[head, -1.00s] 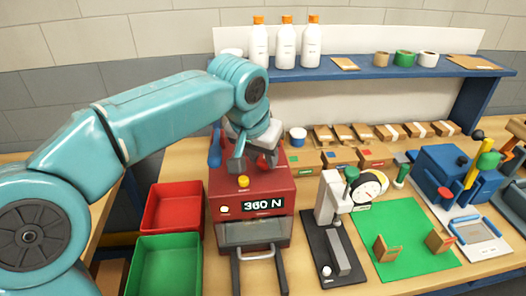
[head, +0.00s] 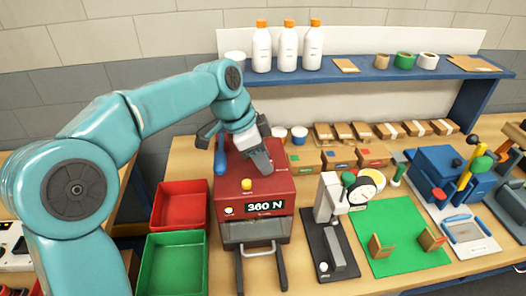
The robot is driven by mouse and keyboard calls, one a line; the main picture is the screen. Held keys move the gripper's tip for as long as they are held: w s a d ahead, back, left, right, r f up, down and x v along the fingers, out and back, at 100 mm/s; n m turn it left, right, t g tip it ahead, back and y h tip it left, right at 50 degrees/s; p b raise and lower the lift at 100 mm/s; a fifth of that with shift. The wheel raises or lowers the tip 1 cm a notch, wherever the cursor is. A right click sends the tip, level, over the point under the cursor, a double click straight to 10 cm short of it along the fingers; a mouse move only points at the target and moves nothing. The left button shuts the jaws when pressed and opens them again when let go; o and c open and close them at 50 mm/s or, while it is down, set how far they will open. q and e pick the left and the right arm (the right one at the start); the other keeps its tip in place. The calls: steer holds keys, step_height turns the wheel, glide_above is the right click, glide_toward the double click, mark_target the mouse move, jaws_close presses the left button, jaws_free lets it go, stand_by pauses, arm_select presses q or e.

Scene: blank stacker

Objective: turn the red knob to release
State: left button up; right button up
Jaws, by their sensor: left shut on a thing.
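My left gripper (head: 262,164) is at the top right of the machine, shut on the red knob. The gripper hides the knob almost wholly in this view. A blue lever (head: 220,158) stands upright on the machine's left side, beside the gripper. My right gripper is not in view.
A red bin (head: 154,213) and a green bin (head: 150,247) sit left of the machine. A gauge stand (head: 326,203) and a green mat (head: 400,248) are to its right. A blue shelf (head: 375,70) with bottles is behind.

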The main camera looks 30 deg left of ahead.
arm_select(q)
steer(key=m+p, duration=0.1)
steer(key=m, duration=0.1)
steer(key=m+g+p, duration=0.1)
steer(key=m, duration=0.1)
steer(key=shift+w+a+r+m+g+h, duration=0.2)
steer(key=shift+m+g+h, duration=0.1)
steer(key=shift+m, duration=0.1)
steer(key=shift+p, duration=0.3)
steer(key=o, duration=1)
steer(key=shift+f, duration=0.1)
steer(key=shift+o, duration=0.2)
steer(key=p+v, duration=0.3)
steer(key=v, duration=1.3)
steer(key=shift+a, duration=0.1)
